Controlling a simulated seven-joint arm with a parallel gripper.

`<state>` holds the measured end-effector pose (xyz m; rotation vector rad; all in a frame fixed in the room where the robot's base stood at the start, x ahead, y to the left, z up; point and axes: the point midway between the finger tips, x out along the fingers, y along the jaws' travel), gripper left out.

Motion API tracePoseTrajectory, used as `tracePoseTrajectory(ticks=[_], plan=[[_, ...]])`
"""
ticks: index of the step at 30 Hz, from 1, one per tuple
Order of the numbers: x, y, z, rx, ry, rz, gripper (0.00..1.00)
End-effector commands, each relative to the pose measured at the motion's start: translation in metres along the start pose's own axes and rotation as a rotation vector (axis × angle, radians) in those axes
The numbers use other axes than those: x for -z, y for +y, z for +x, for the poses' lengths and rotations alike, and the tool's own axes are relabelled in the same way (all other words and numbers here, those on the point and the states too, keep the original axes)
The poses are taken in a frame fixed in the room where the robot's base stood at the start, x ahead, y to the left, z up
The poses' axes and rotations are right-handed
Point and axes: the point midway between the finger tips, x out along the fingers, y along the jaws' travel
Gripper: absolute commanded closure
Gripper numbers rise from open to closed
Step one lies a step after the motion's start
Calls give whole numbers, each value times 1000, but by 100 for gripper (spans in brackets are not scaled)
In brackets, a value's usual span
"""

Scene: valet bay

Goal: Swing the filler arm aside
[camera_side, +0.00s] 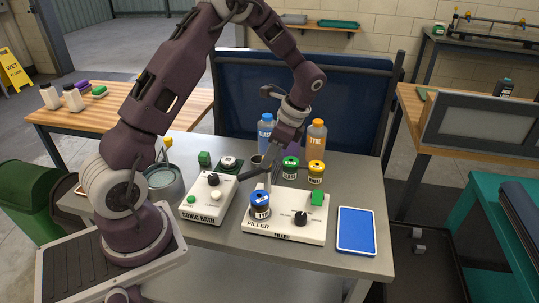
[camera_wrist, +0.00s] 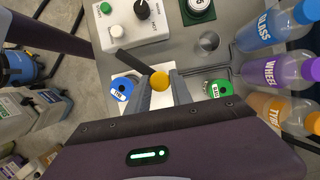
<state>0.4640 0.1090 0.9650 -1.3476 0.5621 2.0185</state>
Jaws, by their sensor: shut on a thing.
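The white filler unit (camera_side: 285,232) sits at the front of the grey table, with a black dial and a green block on top. A dark bar, apparently the filler arm (camera_wrist: 130,62), reaches to the upper left from a round yellow knob (camera_wrist: 159,82) in the wrist view. My gripper (camera_wrist: 158,88) is shut on the yellow knob, one finger on each side. In the side view my gripper (camera_side: 271,168) is low behind the filler; the knob is hard to see there. A blue-capped container (camera_side: 260,204) stands on the filler's left part.
The sonic bath box (camera_side: 207,200) stands left of the filler, and a blue tray (camera_side: 356,230) lies to its right. Green-capped (camera_side: 290,166) and yellow-capped (camera_side: 316,172) containers and tall bottles (camera_side: 316,140) stand close behind.

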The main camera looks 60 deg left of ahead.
Motion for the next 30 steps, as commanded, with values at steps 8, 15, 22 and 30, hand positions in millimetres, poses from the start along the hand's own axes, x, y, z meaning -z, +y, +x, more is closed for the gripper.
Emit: tracePoseTrajectory(ticks=[8, 15, 22, 30], plan=[[1, 1, -2, 105, 4, 241, 100], [0, 2, -2, 186, 3, 438, 100], [0, 3, -1, 249, 3, 588, 100], [0, 3, -1, 294, 3, 694, 100]])
